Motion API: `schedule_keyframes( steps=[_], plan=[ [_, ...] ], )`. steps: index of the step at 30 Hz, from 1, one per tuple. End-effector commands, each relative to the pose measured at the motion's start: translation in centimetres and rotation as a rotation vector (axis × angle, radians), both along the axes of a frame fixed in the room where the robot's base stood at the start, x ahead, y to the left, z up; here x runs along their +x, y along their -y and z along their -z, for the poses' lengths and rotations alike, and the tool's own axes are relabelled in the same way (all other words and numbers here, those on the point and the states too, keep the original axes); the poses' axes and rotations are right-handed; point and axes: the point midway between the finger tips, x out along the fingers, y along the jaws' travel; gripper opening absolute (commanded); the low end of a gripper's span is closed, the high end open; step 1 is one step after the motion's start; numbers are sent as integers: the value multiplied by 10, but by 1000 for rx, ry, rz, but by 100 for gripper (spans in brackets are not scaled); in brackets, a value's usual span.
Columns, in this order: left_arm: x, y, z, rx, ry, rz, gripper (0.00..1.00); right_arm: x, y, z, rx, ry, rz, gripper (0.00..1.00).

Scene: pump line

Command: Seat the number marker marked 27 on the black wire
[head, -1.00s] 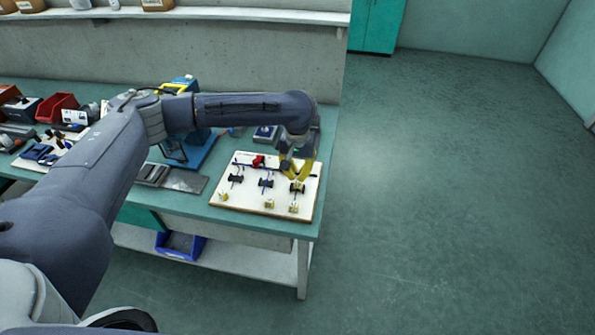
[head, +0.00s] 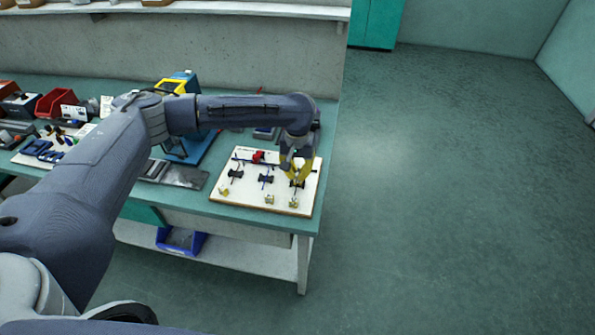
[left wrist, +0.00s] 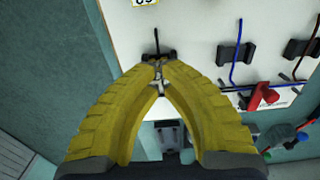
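My left gripper (head: 298,181) is at the right end of the white board (head: 250,200), low over the black clip of the black wire. In the left wrist view its yellow fingertips (left wrist: 158,67) nearly meet, with a small pale piece between them that I take for the number marker (left wrist: 159,77). Its number is not readable. The black wire (left wrist: 156,40) stands out from its black clip (left wrist: 152,57) right at the fingertips. I cannot tell whether the marker is around the wire or only touching it. My right gripper is not in view.
Yellow markers stand along the board's front: left (head: 224,192), middle (head: 269,199), right (head: 294,203). The blue wire (left wrist: 237,52) and a red part (left wrist: 264,96) are beside the gripper. A blue stand (head: 198,150) is behind left. Floor lies right of the bench.

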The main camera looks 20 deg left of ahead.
Motion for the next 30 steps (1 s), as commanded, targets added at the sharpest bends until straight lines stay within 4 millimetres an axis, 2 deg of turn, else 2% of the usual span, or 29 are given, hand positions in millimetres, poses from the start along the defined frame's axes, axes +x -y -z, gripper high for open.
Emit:
schedule_keyframes(
  steps=[20,30],
  plan=[
    [0,0,14,0,0,1,0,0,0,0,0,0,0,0],
    [0,0,12,0,1,1,0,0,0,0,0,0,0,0]
  ],
)
